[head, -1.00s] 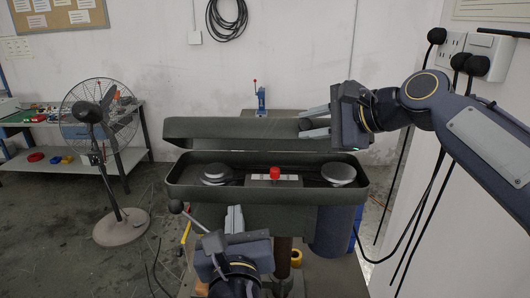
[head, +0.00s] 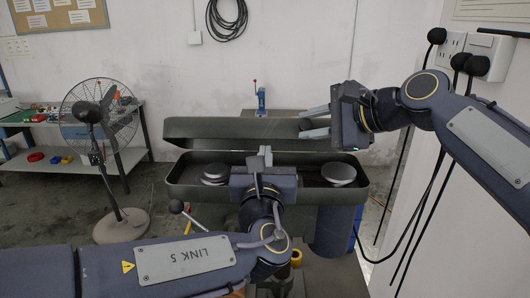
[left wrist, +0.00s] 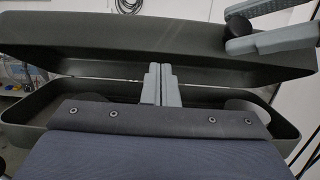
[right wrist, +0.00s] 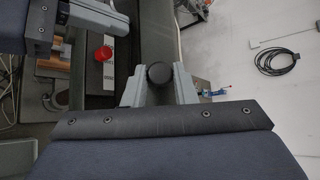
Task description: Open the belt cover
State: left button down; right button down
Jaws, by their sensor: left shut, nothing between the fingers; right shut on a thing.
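The dark green belt cover (head: 225,130) stands raised above its long open housing (head: 330,198), with a gap between them along the front. My right gripper (head: 315,122) is shut on the cover's round black knob (right wrist: 160,74) at the cover's right end. The knob also shows between the right fingers in the left wrist view (left wrist: 238,27). My left gripper (head: 265,156) is shut and empty at the gap, at the middle of the housing. Its fingertips (left wrist: 160,82) overlap the cover's lower edge in the left wrist view; I cannot tell whether they touch it.
Two round pulleys (head: 215,173) (head: 339,174) sit inside the housing. A red button (right wrist: 103,53) lies between them, hidden behind my left arm in the head view. A standing fan (head: 97,125) and a shelf table (head: 60,160) are at left. A wall is close at right.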

aim_at(264, 134)
pick_arm(q)
jog(key=shift+w+r, duration=0.25)
jog(key=shift+r, duration=0.15)
jog(key=shift+w+a+r, duration=0.25)
jog(key=shift+w+r, duration=0.2)
jog(key=shift+r, duration=0.35)
pick_arm(e)
jog(key=shift+a, duration=0.2)
pick_arm(q)
jog(key=shift+w+a+r, duration=0.1)
jog(key=shift+a+r, duration=0.05)
jog(key=shift+a, duration=0.05)
pick_arm(e)
jog(key=shift+s+a, duration=0.15)
jog(key=shift+a, duration=0.05)
pick_arm(q)
jog(key=shift+d, duration=0.25)
pick_arm(e)
jog(key=c, duration=1.2)
grip_release()
jog(key=shift+d+f, duration=0.1)
jog(key=shift+d, duration=0.15)
jog(key=shift+d, duration=0.1)
